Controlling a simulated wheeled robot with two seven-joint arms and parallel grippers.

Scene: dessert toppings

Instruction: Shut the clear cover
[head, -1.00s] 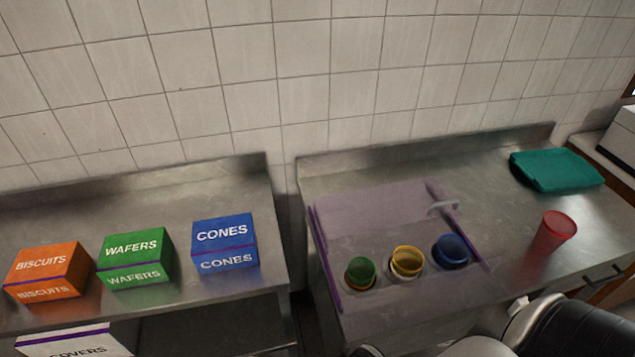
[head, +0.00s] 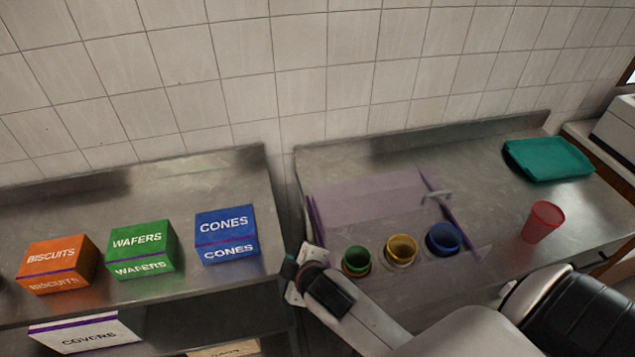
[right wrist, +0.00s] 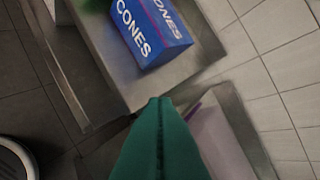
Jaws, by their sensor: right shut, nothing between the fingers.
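The clear cover (head: 365,197) is a purple-tinted see-through panel on the right counter, with purple side edges and a pale handle (head: 436,197) at its right. Its tinted sheet shows behind the green cup (head: 356,261), yellow cup (head: 401,249) and blue cup (head: 443,239), whose mouths are visible. My right gripper (head: 288,270) is shut and empty, left of the cover by the gap between counters, its arm crossing the counter's front. Its teal fingers (right wrist: 160,103) show in the right wrist view, with part of the cover (right wrist: 215,140) beside them. My left gripper is out of view.
Orange biscuits (head: 57,265), green wafers (head: 140,250) and blue cones (head: 226,235) boxes stand on the left counter. A red cup (head: 543,221) and a teal folded cloth or tray (head: 547,159) are right of the cover. A tiled wall is behind.

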